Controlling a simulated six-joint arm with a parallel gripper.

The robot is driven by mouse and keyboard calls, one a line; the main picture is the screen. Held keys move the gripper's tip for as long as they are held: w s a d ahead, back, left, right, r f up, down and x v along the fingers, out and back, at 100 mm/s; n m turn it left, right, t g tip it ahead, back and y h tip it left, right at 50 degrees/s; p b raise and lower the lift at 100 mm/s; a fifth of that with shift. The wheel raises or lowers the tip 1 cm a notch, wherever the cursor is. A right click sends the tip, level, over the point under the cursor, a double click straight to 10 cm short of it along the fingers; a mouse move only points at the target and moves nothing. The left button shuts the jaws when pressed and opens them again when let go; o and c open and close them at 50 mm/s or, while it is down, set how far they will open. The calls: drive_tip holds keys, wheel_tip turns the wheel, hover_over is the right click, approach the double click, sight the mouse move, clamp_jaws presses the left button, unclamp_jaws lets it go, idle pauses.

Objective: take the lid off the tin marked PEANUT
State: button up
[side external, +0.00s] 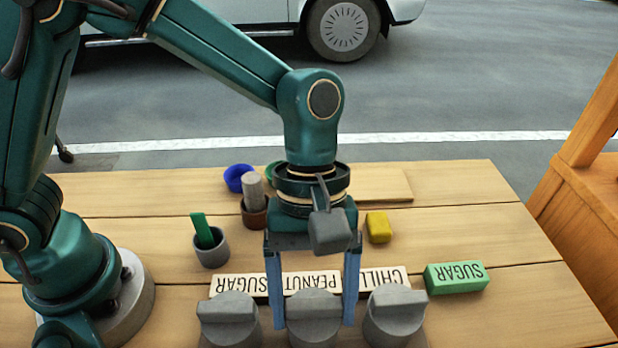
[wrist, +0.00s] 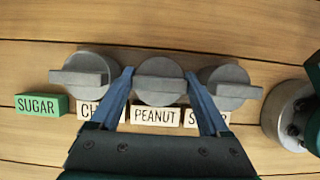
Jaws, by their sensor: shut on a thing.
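Three grey tins with bar-handled lids stand in a row, each by a white name plate. The middle tin (side external: 313,306) is by the PEANUT plate (side external: 312,283); its lid (wrist: 160,88) and plate (wrist: 155,116) also show in the wrist view. My gripper (side external: 313,322) points down with one blue finger on each side of this lid. In the wrist view my gripper (wrist: 158,73) has its fingertips at the ends of the bar, shut on the lid. The lid looks level with its neighbours; I cannot tell whether it is raised. The tin body is mostly hidden.
The SUGAR tin (side external: 229,309) and CHILLI tin (side external: 394,303) stand close on either side. A green SUGAR block (side external: 456,278) lies beyond the plates' end. Behind are a grey cup (side external: 211,252), a brown cup (side external: 254,215), a blue bowl (side external: 238,178) and a yellow block (side external: 378,228).

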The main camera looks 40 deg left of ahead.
sight(313, 310)
drive_tip(key=shift+r, duration=0.5)
drive_tip(key=v, duration=0.4)
drive_tip(key=shift+s+d, duration=0.15)
drive_tip(key=shift+s, duration=0.1)
drive_tip(key=w+a+r, duration=0.4)
drive_tip(key=a+r, duration=0.2)
drive_tip(key=a, duration=0.3)
drive_tip(key=w+a+f+n+t, duration=0.1)
drive_tip(key=w+f+n+t, duration=0.1)
drive_tip(key=w+n, duration=0.4)
drive_tip(key=w+a+f+n+t, duration=0.1)
drive_tip(key=w+f+n+t, duration=0.1)
drive_tip(key=w+f+n, duration=0.3)
drive_tip(key=w+a+f+n+t, duration=0.2)
drive_tip(key=w+f+n+t, duration=0.1)
drive_tip(key=w+n, duration=0.5)
drive_tip(key=shift+w+f, duration=0.15)
drive_tip(key=shift+w, duration=0.4)
drive_tip(key=shift+w+f, duration=0.15)
drive_tip(key=shift+w, duration=0.4)
drive_tip(key=shift+f, duration=2.5)
